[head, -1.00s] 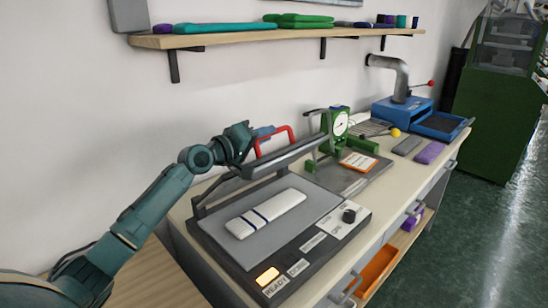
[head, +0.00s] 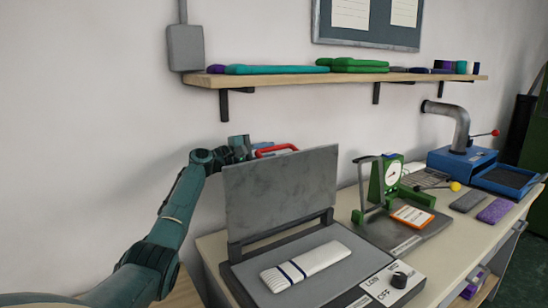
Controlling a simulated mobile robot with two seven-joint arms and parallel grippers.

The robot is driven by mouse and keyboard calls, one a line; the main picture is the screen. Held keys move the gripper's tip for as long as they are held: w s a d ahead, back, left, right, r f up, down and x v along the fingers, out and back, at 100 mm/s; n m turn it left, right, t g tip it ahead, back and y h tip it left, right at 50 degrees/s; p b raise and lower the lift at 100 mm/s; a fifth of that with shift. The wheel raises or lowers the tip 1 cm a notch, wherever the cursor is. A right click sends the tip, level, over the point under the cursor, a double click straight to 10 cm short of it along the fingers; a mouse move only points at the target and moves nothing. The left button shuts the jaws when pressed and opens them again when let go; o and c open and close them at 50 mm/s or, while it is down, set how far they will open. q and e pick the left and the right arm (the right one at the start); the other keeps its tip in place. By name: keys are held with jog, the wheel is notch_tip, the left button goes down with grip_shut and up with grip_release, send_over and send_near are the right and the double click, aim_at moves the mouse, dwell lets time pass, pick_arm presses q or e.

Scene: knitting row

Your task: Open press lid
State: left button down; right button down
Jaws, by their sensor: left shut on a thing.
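The press lid (head: 282,190) is a flat grey plate. It stands nearly upright at the back of the press base (head: 235,285), wide open. A red lid handle (head: 285,147) shows above the lid's top edge. My left gripper (head: 258,149) is at the left end of this handle and shut on it; its fingers are partly hidden behind the lid. A white knitted piece with dark stripes (head: 318,259) lies flat on the grey bed below. My right gripper is not in view.
A green dial gauge (head: 389,180) stands on the bench right of the press. Farther right are a blue machine with a metal pipe (head: 462,160) and a purple block (head: 494,211). A wall shelf (head: 350,79) with folded knits runs above.

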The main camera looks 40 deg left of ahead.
pick_arm(q)
jog(key=shift+w+a+f+n+b, duration=0.15)
jog(key=shift+a+n+b, duration=0.1)
jog(key=shift+a, duration=0.25)
jog(key=shift+w+a+n+b, duration=0.1)
jog(key=shift+w+a+n, duration=0.15)
jog(key=shift+a, duration=0.25)
jog(key=shift+w+a+f+n+b, duration=0.1)
jog(key=shift+a+n+b, duration=0.15)
jog(key=shift+a, duration=0.25)
jog(key=shift+r, duration=0.1)
jog(key=shift+a, duration=0.1)
jog(key=c, duration=1.6)
grip_release()
jog(key=shift+o, duration=1)
jog(key=shift+f, duration=0.25)
jog(key=shift+s, duration=0.1)
